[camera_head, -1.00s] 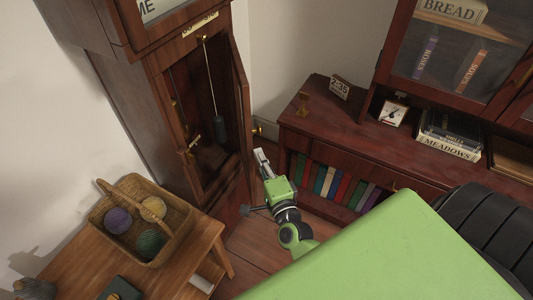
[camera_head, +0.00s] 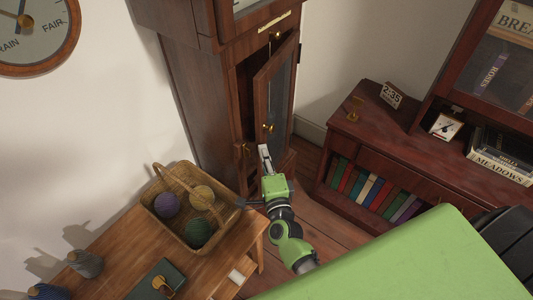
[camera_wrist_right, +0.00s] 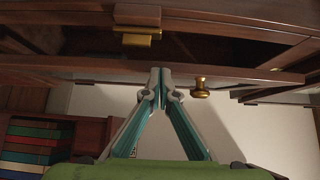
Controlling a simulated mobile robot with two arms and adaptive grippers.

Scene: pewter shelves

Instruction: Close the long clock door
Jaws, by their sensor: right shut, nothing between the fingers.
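The tall wooden clock (camera_head: 190,100) stands in the corner in the head view. Its long glazed door (camera_head: 260,100) is partly open, with a dark gap on its left. A brass knob (camera_head: 267,127) sits on the door and also shows in the right wrist view (camera_wrist_right: 200,88). My right gripper (camera_head: 264,150) is shut and empty, its tips close to the door just below the knob. In the wrist view its fingertips (camera_wrist_right: 160,82) are at the door's wooden frame (camera_wrist_right: 110,66), left of the knob; contact is unclear. My left gripper is not in view.
A wooden table (camera_head: 120,250) with a wicker basket (camera_head: 217,232) of yarn balls stands close left of my right arm. A low bookcase (camera_head: 345,130) stands to the right. Bare floor (camera_head: 305,165) lies between clock and bookcase.

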